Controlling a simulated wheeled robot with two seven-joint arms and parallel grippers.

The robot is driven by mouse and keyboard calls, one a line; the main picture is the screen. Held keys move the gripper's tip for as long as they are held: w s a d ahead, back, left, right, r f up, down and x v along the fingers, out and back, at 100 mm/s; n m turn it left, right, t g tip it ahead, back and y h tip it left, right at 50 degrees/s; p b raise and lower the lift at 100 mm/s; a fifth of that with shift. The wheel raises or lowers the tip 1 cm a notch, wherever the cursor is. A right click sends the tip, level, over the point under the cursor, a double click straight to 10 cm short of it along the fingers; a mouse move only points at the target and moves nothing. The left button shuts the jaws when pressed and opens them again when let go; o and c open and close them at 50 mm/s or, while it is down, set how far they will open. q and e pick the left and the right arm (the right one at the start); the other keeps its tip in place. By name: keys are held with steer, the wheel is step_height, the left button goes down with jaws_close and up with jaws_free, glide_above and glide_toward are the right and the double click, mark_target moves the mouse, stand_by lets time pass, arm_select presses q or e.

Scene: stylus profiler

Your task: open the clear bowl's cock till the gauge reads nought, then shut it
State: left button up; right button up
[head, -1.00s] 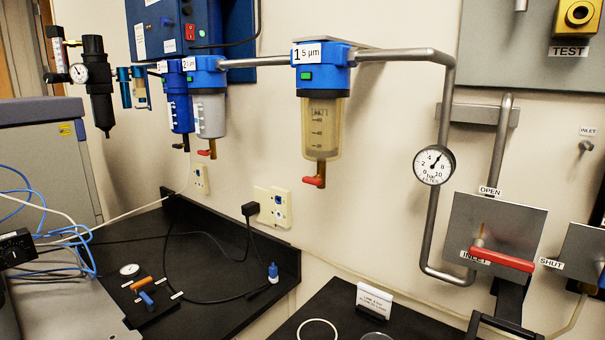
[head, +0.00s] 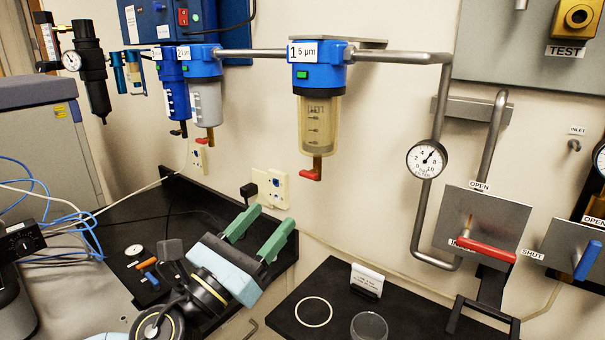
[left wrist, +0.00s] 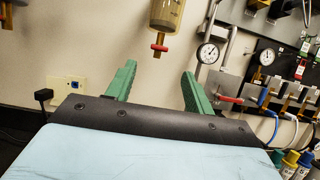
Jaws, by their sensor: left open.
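The clear bowl (head: 318,128) hangs under a blue filter head labelled 1, 5 µm. Its red cock (head: 312,174) is at the bottom on a brass stem. In the left wrist view the red cock (left wrist: 159,48) shows above and between the fingers, beyond them. The round gauge (head: 427,159) is on the pipe to the right; its needle points up and right, off nought. It also shows in the left wrist view (left wrist: 208,53). My left gripper (head: 262,233), with green fingers, is open and empty, below and left of the cock. My right gripper is not in view.
Two other filters (head: 208,98) hang to the left. A red lever (head: 487,250) and a blue lever (head: 587,260) are on plates at the right. A ring (head: 314,312) and a small sign (head: 367,279) are on the black bench below. The wall space around the bowl is clear.

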mark_target(306, 176)
arm_select(q)
steer(key=p+x, duration=0.2)
steer(key=x, duration=0.8)
steer(key=shift+w+d+r, duration=0.1)
steer(key=shift+w+d, duration=0.05)
steer(key=shift+w, duration=0.05)
steer(key=c, duration=1)
steer(key=n+y+p, duration=0.1)
steer(key=n, duration=0.1)
steer(key=n+t+y+p, duration=0.1)
steer(key=n, duration=0.2)
steer(key=shift+s+d+r, duration=0.1)
steer(key=shift+d, duration=0.05)
steer(key=n+y, duration=0.2)
steer(key=n, duration=0.1)
steer(key=shift+t+p, duration=0.4)
steer(key=o, duration=1)
